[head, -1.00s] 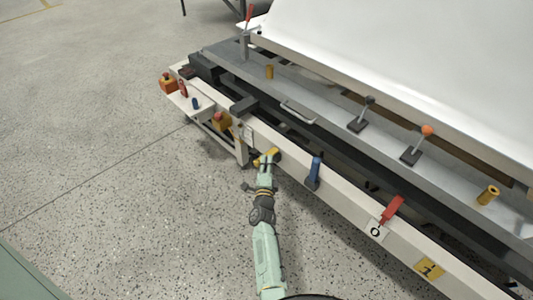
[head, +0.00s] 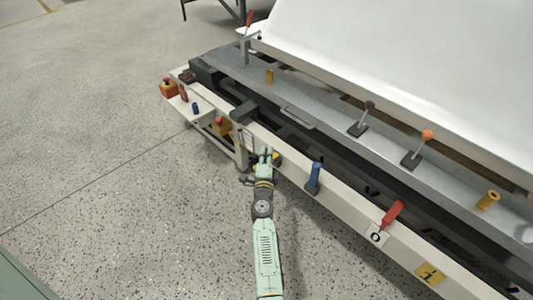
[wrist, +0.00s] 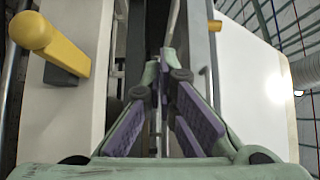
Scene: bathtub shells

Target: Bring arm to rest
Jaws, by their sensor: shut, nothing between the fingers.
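My pale green arm (head: 265,250) reaches up from the bottom middle of the head view. My gripper (head: 265,152) is at its end, at the front rail of the long machine. In the wrist view my gripper (wrist: 166,52) shows purple-padded fingers shut with their tips together, holding nothing. A yellow handle (wrist: 52,45) stands to the left of the fingers in the wrist view. In the head view the yellow handle (head: 277,161) is just right of the gripper, partly hidden by it. I cannot tell whether they touch.
The machine's white rail (head: 345,198) carries a blue handle (head: 314,177) and a red lever (head: 392,213) to the right. The speckled floor (head: 110,190) left of the arm is clear.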

